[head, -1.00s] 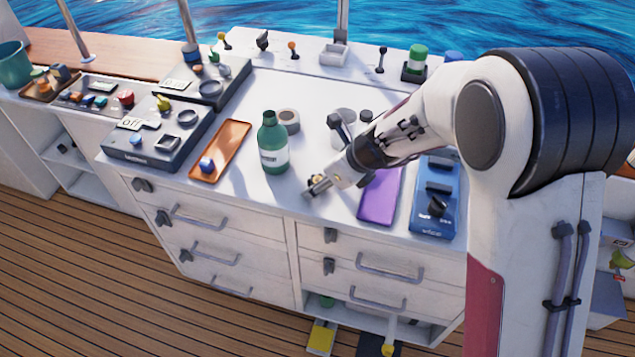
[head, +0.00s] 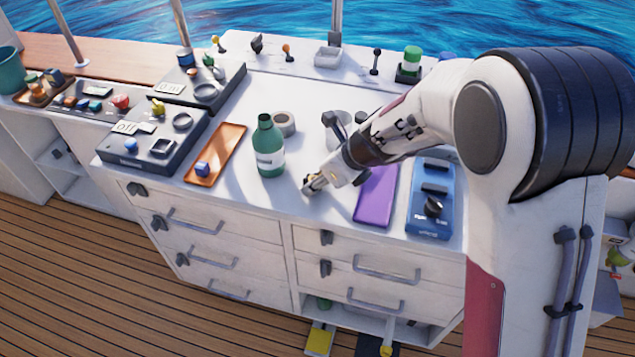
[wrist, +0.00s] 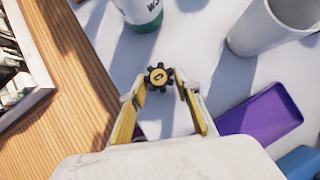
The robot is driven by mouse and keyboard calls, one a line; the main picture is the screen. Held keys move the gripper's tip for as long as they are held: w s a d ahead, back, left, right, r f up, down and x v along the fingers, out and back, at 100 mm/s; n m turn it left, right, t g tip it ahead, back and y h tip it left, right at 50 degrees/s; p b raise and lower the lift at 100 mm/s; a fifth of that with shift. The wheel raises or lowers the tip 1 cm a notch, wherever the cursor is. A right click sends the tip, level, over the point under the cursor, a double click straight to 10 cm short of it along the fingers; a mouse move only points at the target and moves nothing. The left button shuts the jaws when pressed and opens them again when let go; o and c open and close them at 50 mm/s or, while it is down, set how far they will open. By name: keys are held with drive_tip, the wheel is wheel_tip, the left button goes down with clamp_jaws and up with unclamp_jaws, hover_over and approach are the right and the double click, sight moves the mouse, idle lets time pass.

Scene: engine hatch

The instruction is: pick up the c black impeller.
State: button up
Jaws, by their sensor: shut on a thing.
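The black impeller (wrist: 158,77) is a small toothed black wheel with a brass-coloured centre, seen from above in the wrist view. My gripper (wrist: 156,86) has its yellow-lined fingers on either side of it, shut on it. In the head view my gripper (head: 312,184) points down near the front edge of the white countertop, right of the green bottle and left of the purple tray. The impeller is mostly hidden by the fingers there. It is at or very near the counter surface; I cannot tell whether it touches.
A green bottle (head: 269,150) stands left of my gripper. A purple tray (head: 376,197) and a blue device (head: 430,200) lie to the right. A white cup (head: 334,122) and a tape roll (head: 284,123) stand behind. An orange tray (head: 229,140) lies further left.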

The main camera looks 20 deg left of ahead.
drive_tip(key=shift+r, duration=4.45)
